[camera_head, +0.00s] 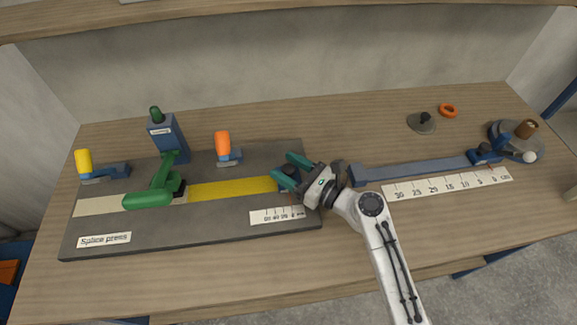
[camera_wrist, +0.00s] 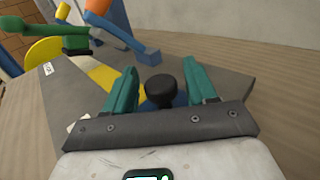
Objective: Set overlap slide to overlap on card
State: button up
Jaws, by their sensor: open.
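The overlap slide (camera_head: 289,187) is a blue block with a dark round knob at the right end of the yellow strip (camera_head: 230,189) on the grey splice press board (camera_head: 185,231). The slide's black knob also shows in the wrist view (camera_wrist: 160,91). My gripper (camera_head: 281,170) has green fingers, open, one on each side of the knob. In the wrist view the knob stands between the fingers (camera_wrist: 162,88), with a gap on both sides. A white scale card (camera_head: 277,215) lies on the board just below the slide. No overlap value is readable; my gripper partly hides the slide.
A green press handle (camera_head: 148,200), a blue post (camera_head: 168,137), and yellow (camera_head: 84,161) and orange (camera_head: 222,143) clamp handles stand on the board. To the right lie a blue rail (camera_head: 415,171), a long scale (camera_head: 448,184), a dark disc (camera_head: 422,123) and an orange ring (camera_head: 448,110). The front table strip is clear.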

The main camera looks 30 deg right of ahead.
jog(key=shift+c, duration=0.3)
jog(key=c, duration=0.9)
jog(key=shift+r, duration=0.1)
grip_shut()
